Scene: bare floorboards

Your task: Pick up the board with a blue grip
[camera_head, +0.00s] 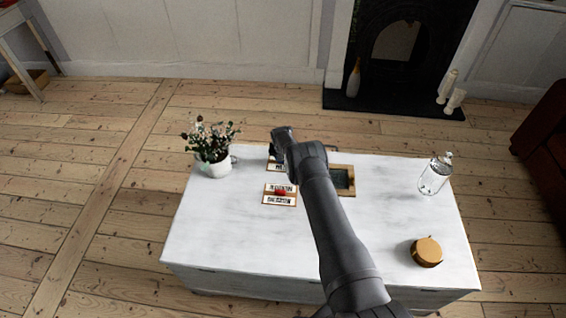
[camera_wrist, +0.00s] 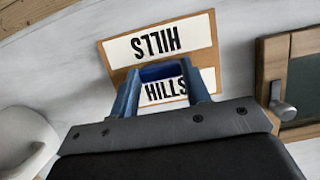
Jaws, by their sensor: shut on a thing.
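The board with a blue grip (camera_wrist: 196,36) fills the upper middle of the wrist view. It is brown-edged with white strips that read "HILLS". Its blue grip (camera_wrist: 160,72) sits between the two fingers of my gripper (camera_wrist: 165,88), which is shut on it. In the head view the same board (camera_head: 275,167) is partly hidden under my gripper (camera_head: 275,152) at the back of the table. I cannot tell whether the board touches the table. A second board with a red grip (camera_head: 280,194) lies just in front of it.
The white table (camera_head: 240,240) has free room at its front left. A potted plant (camera_head: 215,165) stands at the back left. A wood-framed dark panel (camera_head: 342,180) lies right of the boards. A glass bottle (camera_head: 434,177) and a round wooden-looking container (camera_head: 427,251) are at the right.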

